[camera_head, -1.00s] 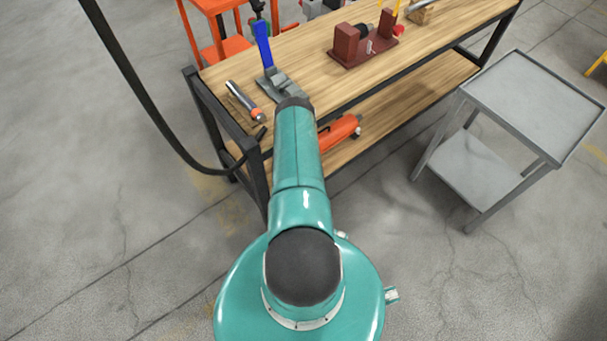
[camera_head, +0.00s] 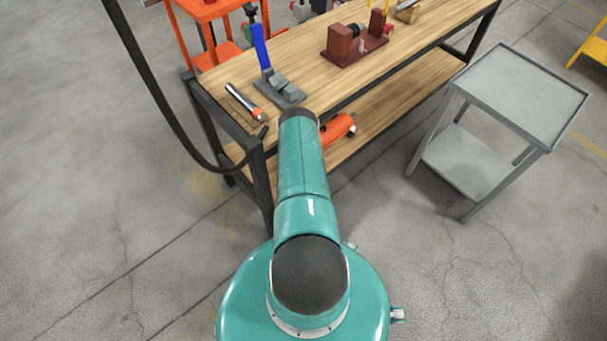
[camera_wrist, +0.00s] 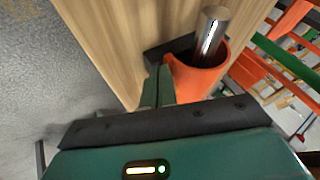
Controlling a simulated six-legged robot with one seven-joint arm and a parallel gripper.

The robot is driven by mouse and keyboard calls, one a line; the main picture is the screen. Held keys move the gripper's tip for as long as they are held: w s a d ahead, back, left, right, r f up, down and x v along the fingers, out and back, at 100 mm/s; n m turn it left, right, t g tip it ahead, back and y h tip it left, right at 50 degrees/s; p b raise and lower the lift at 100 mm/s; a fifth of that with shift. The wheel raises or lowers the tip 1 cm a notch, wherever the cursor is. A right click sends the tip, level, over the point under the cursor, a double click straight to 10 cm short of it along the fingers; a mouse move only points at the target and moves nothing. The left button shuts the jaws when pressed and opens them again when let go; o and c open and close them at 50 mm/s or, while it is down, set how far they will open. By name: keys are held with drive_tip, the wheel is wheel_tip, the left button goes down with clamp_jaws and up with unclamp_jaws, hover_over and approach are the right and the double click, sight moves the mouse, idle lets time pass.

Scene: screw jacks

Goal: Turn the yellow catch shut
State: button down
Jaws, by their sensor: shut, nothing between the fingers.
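I cannot make out a yellow catch for certain. A small yellow part shows at the top edge of the head view, behind the dark red fixture (camera_head: 342,44) on the bench, too cut off to identify. My gripper is hidden behind my arm in the head view. In the wrist view my gripper (camera_wrist: 158,86) is shut and empty, with its fingers close beside an orange cylinder (camera_wrist: 190,82) with a chrome rod (camera_wrist: 211,35). Whether they touch it, I cannot tell.
The wooden bench (camera_head: 300,80) carries a blue-handled clamp (camera_head: 262,48) and a metal tool with an orange end (camera_head: 243,101). An orange cylinder (camera_head: 338,128) lies on its lower shelf. A grey trolley (camera_head: 520,95) stands right. A black hose (camera_head: 150,90) hangs left.

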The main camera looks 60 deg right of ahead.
drive_tip(key=shift+w, duration=0.6)
idle(0.5)
drive_tip(key=shift+s, duration=0.1)
